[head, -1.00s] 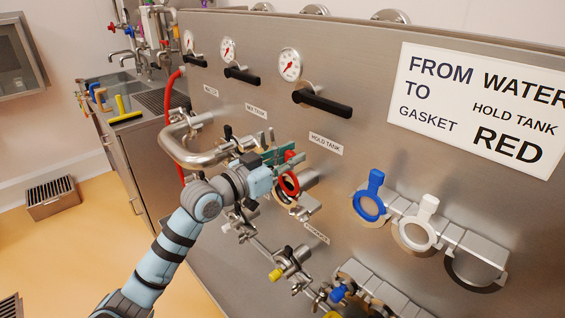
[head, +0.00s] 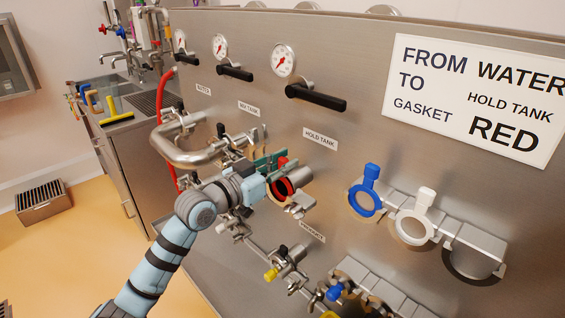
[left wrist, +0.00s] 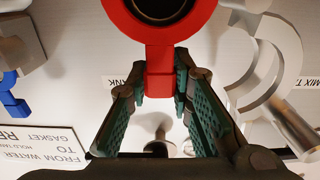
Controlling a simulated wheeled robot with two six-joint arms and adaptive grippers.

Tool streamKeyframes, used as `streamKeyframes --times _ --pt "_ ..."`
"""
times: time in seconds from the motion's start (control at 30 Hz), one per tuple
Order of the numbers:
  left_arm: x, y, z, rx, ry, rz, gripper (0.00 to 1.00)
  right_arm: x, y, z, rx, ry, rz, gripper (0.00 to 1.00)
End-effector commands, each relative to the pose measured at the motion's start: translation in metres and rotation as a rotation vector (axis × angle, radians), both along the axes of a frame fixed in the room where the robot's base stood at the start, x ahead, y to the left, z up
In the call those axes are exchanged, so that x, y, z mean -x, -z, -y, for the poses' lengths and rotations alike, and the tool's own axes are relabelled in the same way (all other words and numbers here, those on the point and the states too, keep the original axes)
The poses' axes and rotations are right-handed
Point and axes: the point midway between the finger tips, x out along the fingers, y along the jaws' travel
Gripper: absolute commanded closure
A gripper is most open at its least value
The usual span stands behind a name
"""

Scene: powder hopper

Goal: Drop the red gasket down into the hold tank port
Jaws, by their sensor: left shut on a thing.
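The red gasket (left wrist: 159,42) is a ring with a tab. My left gripper (left wrist: 159,88) is shut on its tab, and the ring stands out beyond the fingertips. In the head view the left gripper (head: 277,168) is at the hold tank port (head: 300,178), a short steel pipe below the "HOLD TANK" label (head: 320,138). The red gasket (head: 283,189) is at the pipe's open end, partly hidden by the gripper. In the left wrist view a dark round opening shows through the ring. I cannot tell whether the gasket touches the port. My right gripper is not in view.
A blue gasket (head: 365,197) and a white gasket (head: 414,222) hang on a rack at the right; its third place is empty. A bent steel pipe (head: 185,158) is left of the gripper. Clamps and valves (head: 285,262) are below. A sign (head: 478,98) reads "GASKET RED".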

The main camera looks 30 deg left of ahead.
Motion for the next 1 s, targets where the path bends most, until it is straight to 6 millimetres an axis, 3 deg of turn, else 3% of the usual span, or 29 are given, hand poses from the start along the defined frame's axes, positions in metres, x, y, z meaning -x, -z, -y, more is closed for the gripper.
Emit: streamKeyframes --times 0.6,0.63,0.77,1.0 --pt "-0.0053 0.0024 0.0018 0.001 0.000 -0.001 0.98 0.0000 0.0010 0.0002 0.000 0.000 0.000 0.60" --pt "-0.0053 0.0025 0.0018 0.001 0.000 -0.001 0.77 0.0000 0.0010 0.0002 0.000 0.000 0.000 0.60" --pt "-0.0050 0.0023 0.0017 0.001 0.000 -0.001 0.56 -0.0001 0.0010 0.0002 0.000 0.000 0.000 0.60" --pt "-0.0047 0.0022 0.0013 0.000 -0.001 -0.001 0.56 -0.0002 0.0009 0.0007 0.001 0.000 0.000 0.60"
